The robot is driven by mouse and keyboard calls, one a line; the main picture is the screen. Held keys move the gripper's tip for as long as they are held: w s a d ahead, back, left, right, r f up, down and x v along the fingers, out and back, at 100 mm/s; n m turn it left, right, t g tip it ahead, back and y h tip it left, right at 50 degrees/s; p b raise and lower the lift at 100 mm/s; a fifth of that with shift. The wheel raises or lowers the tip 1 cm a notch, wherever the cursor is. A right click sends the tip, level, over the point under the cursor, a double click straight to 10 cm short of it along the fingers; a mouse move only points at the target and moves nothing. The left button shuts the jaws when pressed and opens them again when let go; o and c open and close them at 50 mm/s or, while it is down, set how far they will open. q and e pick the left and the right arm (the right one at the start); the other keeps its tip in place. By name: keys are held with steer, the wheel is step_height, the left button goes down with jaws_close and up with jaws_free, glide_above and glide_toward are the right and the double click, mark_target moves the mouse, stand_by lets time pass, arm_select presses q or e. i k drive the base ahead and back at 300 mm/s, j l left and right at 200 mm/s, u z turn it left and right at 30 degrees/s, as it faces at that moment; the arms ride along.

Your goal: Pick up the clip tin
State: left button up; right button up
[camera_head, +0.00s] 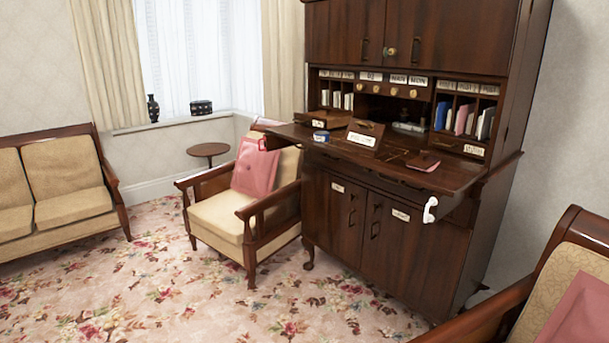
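A small blue tin (321,136) with a pale top sits near the left front edge of the fold-down desk top (395,165) of a dark wooden bureau. It looks like the clip tin, but its label is too small to read. A small box with a white label (319,123) lies just behind it. A wooden block with a white label (363,139) stands to its right. Neither of my grippers is in view.
An armchair (215,214) with a pink cushion (255,170) stands left of the bureau. Another chair (567,262) is at the lower right. Flowered carpet (180,285) lies clear in front.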

mark_target(318, 136)
steer(key=i+u, duration=0.15)
steer(key=i, duration=1.05)
steer(key=i+j+z, duration=0.6)
steer(key=i, duration=0.15)
steer(key=i+j+z, duration=0.2)
steer(key=j+z, duration=0.25)
steer(key=i+j+z, duration=0.1)
steer(key=j+z, duration=0.25)
steer(key=z, duration=0.15)
steer(key=j+z, duration=0.45)
steer(key=i, duration=0.05)
